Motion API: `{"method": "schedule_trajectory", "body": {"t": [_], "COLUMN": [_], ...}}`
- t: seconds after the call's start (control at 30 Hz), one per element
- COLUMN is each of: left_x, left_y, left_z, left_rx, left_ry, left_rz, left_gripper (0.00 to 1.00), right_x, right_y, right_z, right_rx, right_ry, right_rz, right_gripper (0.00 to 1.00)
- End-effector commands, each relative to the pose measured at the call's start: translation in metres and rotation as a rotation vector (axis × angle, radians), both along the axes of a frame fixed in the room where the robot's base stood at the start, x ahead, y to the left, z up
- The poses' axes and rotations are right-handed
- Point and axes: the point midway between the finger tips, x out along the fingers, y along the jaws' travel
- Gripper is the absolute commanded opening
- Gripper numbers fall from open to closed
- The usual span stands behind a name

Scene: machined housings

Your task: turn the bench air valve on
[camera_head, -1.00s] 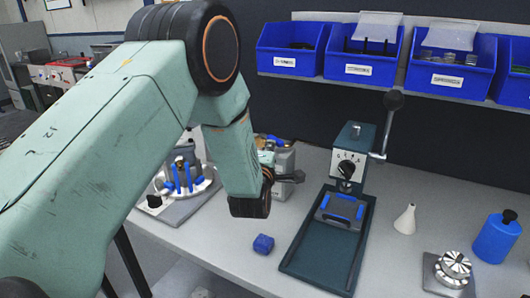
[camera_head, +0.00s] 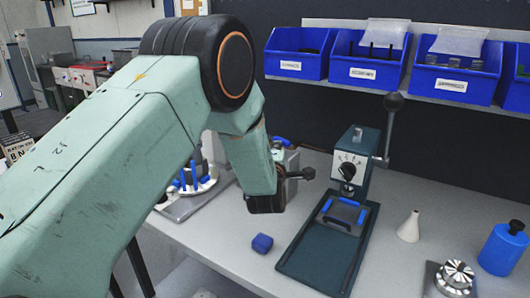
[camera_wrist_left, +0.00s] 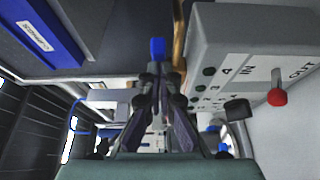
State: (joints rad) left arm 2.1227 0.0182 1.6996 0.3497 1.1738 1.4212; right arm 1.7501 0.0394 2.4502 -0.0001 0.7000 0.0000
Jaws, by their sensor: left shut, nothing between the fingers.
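A grey box (camera_head: 292,158) stands on the bench behind my left forearm, mostly hidden. Blue parts (camera_head: 281,141) show at its top. In the left wrist view, a grey box (camera_wrist_left: 235,50) marked IN and OUT fills the upper right, with a red knob (camera_wrist_left: 278,97) and a black knob (camera_wrist_left: 237,110). My left gripper (camera_wrist_left: 157,75) is shut and empty beside this box. A blue piece (camera_wrist_left: 157,48) shows just past its fingertips; I cannot tell if they touch it or whether it is the valve handle. My left fingers are hidden in the head view. My right gripper is out of view.
A small blue block (camera_head: 262,243) lies on the bench below my left wrist. A green press (camera_head: 352,165) with a tall lever and a tray stands to the right. A white cone (camera_head: 409,227) and a blue bottle (camera_head: 503,249) stand farther right. Blue bins (camera_head: 367,58) line the shelf behind.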

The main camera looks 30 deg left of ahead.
Motion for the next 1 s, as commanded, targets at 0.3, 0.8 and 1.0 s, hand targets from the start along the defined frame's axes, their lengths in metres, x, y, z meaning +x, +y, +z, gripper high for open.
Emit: {"method": "schedule_trajectory", "body": {"t": [0.3, 0.8, 1.0], "left_x": [0.008, 0.022, 0.023], "left_y": [-0.005, -0.017, -0.018], "left_z": [0.000, 0.000, 0.001], "left_rx": [0.002, 0.000, 0.001], "left_ry": [-0.002, 0.000, -0.002], "left_rz": [-0.004, -0.005, -0.004], "left_gripper": [0.00, 0.00, 0.00], "right_x": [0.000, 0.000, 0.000], "right_y": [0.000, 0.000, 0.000], "right_z": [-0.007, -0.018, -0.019], "right_rx": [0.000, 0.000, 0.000], "right_ry": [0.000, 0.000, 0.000], "right_rz": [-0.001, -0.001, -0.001], "right_gripper": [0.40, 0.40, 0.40]}}
